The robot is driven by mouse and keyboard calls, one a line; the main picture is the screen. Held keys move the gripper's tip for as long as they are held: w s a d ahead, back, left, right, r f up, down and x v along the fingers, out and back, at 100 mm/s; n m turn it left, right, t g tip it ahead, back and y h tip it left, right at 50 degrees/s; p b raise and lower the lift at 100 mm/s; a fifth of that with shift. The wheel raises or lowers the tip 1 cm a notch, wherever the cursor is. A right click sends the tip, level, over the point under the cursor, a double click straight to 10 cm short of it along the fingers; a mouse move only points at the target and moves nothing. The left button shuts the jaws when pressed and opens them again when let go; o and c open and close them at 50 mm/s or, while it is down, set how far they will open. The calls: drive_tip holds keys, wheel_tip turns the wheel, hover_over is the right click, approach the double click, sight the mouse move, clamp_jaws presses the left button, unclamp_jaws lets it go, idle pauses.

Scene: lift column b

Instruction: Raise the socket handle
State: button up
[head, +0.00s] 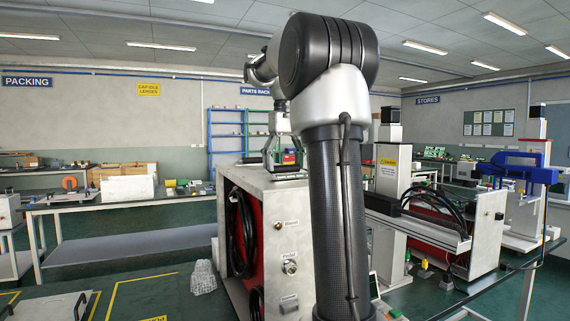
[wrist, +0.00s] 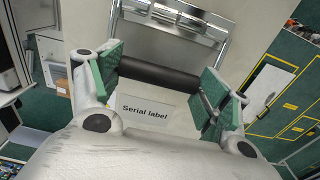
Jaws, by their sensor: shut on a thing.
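A black round bar, which I take to be the socket handle (wrist: 158,75), runs across the wrist view above a plate marked "Serial label". My gripper (wrist: 160,85) has a green-padded finger at each end of the bar and is shut on it. In the head view my gripper (head: 285,157) points down at the top of a white cabinet (head: 266,183), partly behind my own arm. The handle is too small there to make out clearly.
A bright metal frame (wrist: 165,40) lies just beyond the bar in the wrist view. A long bench (head: 110,201) stands to the left, and a machine with a blue part (head: 515,168) to the right.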

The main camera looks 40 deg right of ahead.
sight(286, 166)
drive_tip(key=shift+s+f, duration=0.1)
drive_tip(key=shift+s, duration=0.05)
drive_tip(key=t, duration=0.1)
drive_tip(key=s+r+t, duration=0.1)
drive_tip(key=t+h, duration=0.1)
drive_tip(key=shift+s+a+r+t, duration=0.25)
drive_tip(key=shift+s+r+t, duration=0.05)
drive_tip(key=t, duration=0.1)
drive_tip(key=s+r+t+h, duration=0.1)
drive_tip(key=t, duration=0.1)
drive_tip(key=shift+s+a+t, duration=0.2)
drive_tip(key=shift+s+t, duration=0.1)
drive_tip(key=t, duration=0.1)
drive_tip(key=s+t, duration=0.1)
drive_tip(key=s+t+h, duration=0.1)
drive_tip(key=t, duration=0.1)
drive_tip(key=shift+s+a+r, duration=0.1)
drive_tip(key=shift+a+r, duration=0.1)
drive_tip(key=shift+a, duration=0.05)
drive_tip(key=shift+s+a+f+t+h, duration=0.15)
drive_tip(key=shift+s+t, duration=0.2)
drive_tip(key=shift+t, duration=0.35)
drive_tip(key=shift+s+a+t+h, duration=0.15)
drive_tip(key=shift+s+t, duration=0.15)
drive_tip(key=shift+t, duration=0.4)
drive_tip(key=o, duration=1.4)
drive_tip(key=shift+o, duration=0.2)
